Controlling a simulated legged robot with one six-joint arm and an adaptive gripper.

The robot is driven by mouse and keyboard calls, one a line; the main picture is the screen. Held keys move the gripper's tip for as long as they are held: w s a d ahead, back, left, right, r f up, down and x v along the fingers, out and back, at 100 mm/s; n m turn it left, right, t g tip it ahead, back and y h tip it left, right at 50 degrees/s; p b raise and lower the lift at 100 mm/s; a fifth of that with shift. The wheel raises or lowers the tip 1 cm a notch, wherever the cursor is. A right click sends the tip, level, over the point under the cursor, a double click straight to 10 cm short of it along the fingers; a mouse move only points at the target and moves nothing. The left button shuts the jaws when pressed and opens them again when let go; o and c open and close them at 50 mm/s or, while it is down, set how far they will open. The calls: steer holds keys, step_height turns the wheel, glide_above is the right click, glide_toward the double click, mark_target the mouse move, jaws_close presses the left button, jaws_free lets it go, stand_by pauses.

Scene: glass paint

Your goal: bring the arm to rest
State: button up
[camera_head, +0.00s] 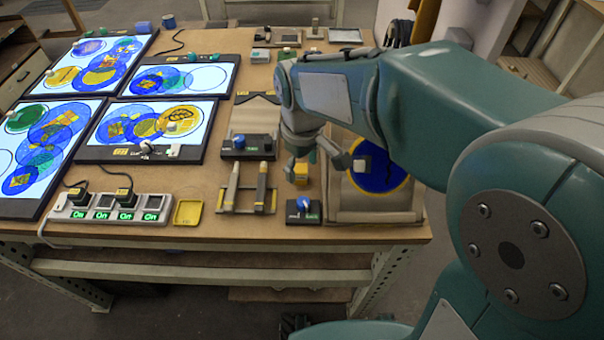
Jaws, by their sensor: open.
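My gripper (316,163) is at the end of my teal arm, which reaches in from the right over the right side of the table. Its fingers point down and stand apart, so it is open. A small yellow block (300,173) shows just below or behind the left finger; I cannot tell whether they touch. A blue disc with a yellow rim (378,178) lies in a holder to the right of the fingers, partly hidden by my arm.
The wooden table (213,67) carries several lit panels (172,128) with coloured discs at the left. Small devices stand at the back.

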steer(key=shift+d+r, duration=0.1)
stand_by(0.4)
steer(key=s+d+r+m+t, duration=0.2)
steer(key=s+d+r+m, duration=0.1)
steer(key=s+d, duration=0.3)
steer(key=s+d+r+m+t, duration=0.3)
steer(key=s+d+m, duration=0.3)
steer(key=d, duration=0.3)
steer(key=shift+s+d+r+m+t, duration=0.25)
steer(key=shift+s+r+m+t, duration=0.05)
steer(key=shift+s+r, duration=0.35)
